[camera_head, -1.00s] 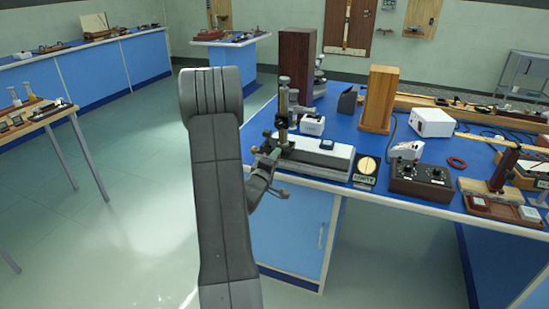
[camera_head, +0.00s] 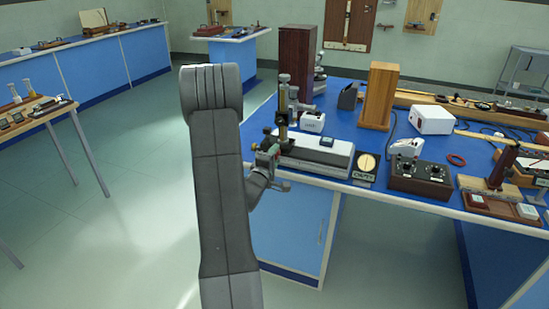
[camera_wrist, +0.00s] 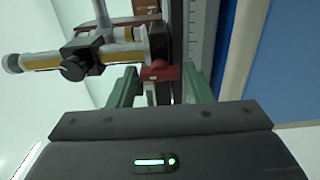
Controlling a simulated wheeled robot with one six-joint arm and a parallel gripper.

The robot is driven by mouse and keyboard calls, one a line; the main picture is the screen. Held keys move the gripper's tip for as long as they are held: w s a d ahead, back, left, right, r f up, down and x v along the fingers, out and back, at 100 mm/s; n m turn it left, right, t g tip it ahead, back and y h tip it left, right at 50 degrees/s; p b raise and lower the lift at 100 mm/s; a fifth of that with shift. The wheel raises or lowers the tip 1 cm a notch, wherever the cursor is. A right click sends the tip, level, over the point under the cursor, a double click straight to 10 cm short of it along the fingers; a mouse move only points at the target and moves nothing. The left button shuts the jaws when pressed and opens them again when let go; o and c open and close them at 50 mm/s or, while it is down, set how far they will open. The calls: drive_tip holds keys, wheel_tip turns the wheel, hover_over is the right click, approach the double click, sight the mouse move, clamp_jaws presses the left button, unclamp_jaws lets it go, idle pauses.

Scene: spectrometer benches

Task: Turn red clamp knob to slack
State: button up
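In the head view my gripper (camera_head: 270,154) is at the left end of the long grey-and-white instrument (camera_head: 310,149) on the blue bench (camera_head: 350,118). The knob is too small there to make out clearly.
A round dial plate (camera_head: 365,165) and a dark control box (camera_head: 420,178) stand right of the instrument. A wooden block (camera_head: 378,95) and a white box (camera_head: 432,120) stand behind. Open floor (camera_head: 120,215) lies left of the bench.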

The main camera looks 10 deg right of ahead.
drive_tip(key=shift+o, duration=1.1)
drive_tip(key=b+v, duration=0.1)
drive_tip(key=v, duration=1.2)
drive_tip(key=shift+s+a, duration=0.25)
drive_tip(key=shift+s, duration=0.1)
drive_tip(key=p+x, duration=0.1)
drive_tip(key=x, duration=1.3)
drive_tip(key=shift+s, duration=0.1)
